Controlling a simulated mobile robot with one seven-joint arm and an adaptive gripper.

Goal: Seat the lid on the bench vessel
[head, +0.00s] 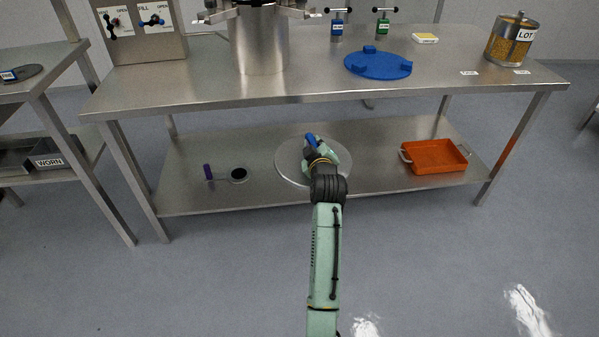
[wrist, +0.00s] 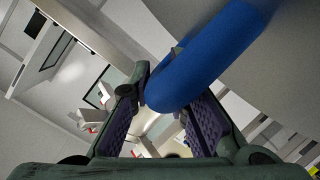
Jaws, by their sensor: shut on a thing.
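The steel vessel (head: 259,42) stands on the bench top at the back left of centre; its top is cut off by the frame and clamps stick out near its rim. A round, flat metal lid (head: 288,168) with a blue handle (head: 310,140) appears at the lower shelf, below the bench top. My gripper (head: 317,152) is at the lid's middle, shut on the blue handle. In the wrist view the blue handle (wrist: 205,60) lies between the two ridged finger pads. Whether the lid rests on the shelf or is slightly raised, I cannot tell.
A blue disc with raised blocks (head: 378,66) lies on the bench top (head: 300,82). A valve panel (head: 135,28) stands left, a grain jar (head: 510,42) right. The lower shelf (head: 380,180) holds an orange tray (head: 435,160), a small black-topped disc (head: 238,175) and a purple piece (head: 208,172).

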